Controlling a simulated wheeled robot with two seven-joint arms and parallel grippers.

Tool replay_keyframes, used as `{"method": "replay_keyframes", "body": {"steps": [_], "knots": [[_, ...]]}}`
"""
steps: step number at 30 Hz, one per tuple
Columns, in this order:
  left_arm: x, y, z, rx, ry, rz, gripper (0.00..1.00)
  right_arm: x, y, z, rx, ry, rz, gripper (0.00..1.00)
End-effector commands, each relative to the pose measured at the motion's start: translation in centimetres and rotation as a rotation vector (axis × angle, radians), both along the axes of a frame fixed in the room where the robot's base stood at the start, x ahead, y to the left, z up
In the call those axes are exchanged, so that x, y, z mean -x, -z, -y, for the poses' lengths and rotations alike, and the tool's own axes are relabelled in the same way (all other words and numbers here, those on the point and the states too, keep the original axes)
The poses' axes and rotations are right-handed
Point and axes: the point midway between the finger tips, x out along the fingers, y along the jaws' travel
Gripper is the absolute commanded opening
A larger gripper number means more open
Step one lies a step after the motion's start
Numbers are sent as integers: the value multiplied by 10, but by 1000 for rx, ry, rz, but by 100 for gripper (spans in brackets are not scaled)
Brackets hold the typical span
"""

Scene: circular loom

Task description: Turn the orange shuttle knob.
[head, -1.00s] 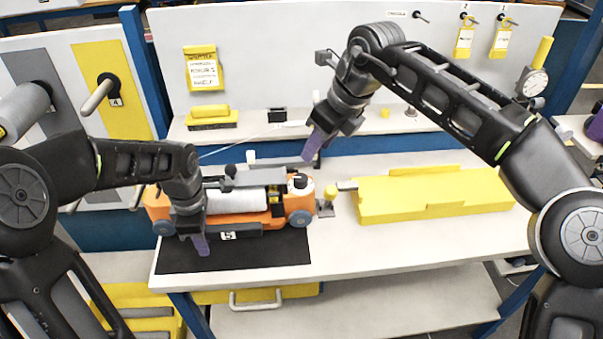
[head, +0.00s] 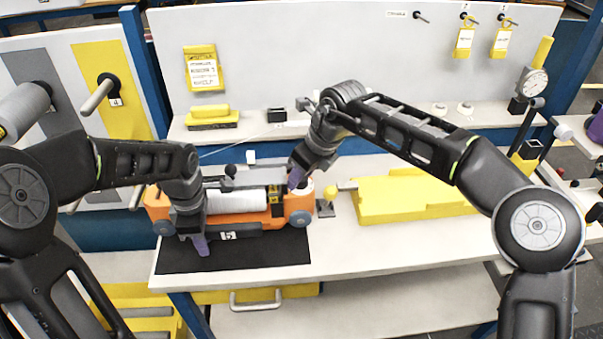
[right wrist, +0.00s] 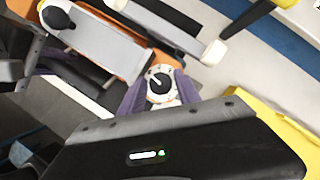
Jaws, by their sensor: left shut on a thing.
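The orange shuttle (head: 240,201) lies on a black mat (head: 265,253), with a white spool in its middle. My left gripper (head: 199,240) is shut on the shuttle's near side, left of its middle. The shuttle knob (right wrist: 159,84) is a black cap with a pale pointer line on a white round base, at the shuttle's right end. My right gripper (head: 296,178) is over that end. In the right wrist view its two purple fingers stand apart on either side of the knob. I cannot tell if they touch it. In the head view the gripper mostly hides the knob.
A yellow block (head: 410,198) and a small yellow-topped post (head: 329,198) stand right of the shuttle. A shelf (head: 390,122) with a yellow brush (head: 210,116) runs behind. The white table (head: 400,242) is clear at the front right.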

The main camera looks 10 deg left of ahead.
Motion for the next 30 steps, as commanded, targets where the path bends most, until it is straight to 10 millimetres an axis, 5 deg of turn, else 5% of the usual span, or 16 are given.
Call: {"method": "replay_keyframes", "body": {"steps": [5, 20, 30], "knots": [[-1, -1, -1, -1, -1, 4, 0, 0, 0, 0, 0, 0, 0, 39], [-1, -1, -1, -1, 0, 4, 0, 0, -1, 0, 0, 0, 0, 0], [-1, -1, -1, -1, 0, 4, 0, 0, -1, 0, 0, 11, 1, 0]]}}
